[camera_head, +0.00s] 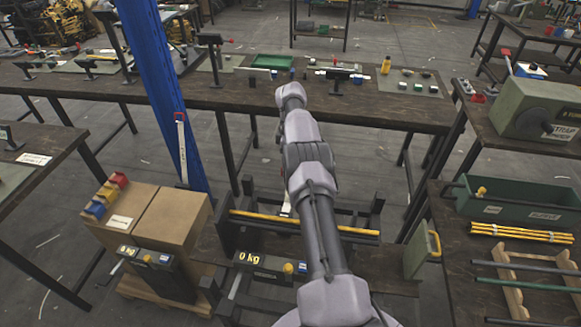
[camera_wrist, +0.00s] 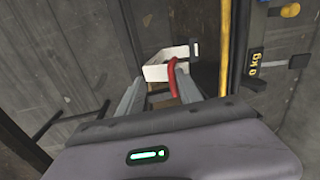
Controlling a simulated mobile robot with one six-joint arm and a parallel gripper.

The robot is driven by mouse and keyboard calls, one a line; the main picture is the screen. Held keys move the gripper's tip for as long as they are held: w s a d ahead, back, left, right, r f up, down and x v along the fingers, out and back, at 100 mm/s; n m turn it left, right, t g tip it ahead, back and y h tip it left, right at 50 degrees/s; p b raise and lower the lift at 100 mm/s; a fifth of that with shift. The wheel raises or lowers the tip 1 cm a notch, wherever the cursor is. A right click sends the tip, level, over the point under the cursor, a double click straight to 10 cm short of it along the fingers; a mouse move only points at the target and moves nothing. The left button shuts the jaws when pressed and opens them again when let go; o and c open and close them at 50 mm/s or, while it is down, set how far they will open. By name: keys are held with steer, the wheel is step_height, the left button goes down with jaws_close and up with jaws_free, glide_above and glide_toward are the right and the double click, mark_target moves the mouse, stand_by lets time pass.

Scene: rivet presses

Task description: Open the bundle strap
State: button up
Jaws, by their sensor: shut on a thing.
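In the wrist view my gripper (camera_wrist: 160,82) reaches down with its two grey fingers, shut on a curved red handle (camera_wrist: 172,72). A white, open box-shaped piece (camera_wrist: 158,71) lies just beyond the fingertips, touching or very near the red handle; I cannot tell how they join. In the head view my arm hides most of the gripper and of what it holds. A bundle of yellow rods (camera_head: 520,233) lies on the right table, away from my gripper. No strap can be clearly made out at my gripper.
A black rack with a long yellow bar (camera_head: 345,230) and a 0 kg display (camera_head: 260,260) stands beside my arm. Cardboard boxes (camera_head: 170,221) and a blue post (camera_head: 155,85) stand left. A long bench (camera_head: 225,98) crosses behind. A green machine (camera_head: 530,107) is right.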

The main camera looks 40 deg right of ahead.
step_height(320, 180, up, 4)
steer(key=shift+s+f+p, duration=0.1)
steer(key=shift+p, duration=0.4)
steer(key=shift+s+a, duration=0.4)
steer(key=shift+s, duration=0.2)
steer(key=s+a+r, duration=0.1)
steer(key=s+a, duration=0.7)
steer(key=s, duration=0.3)
steer(key=shift+s+a, duration=0.3)
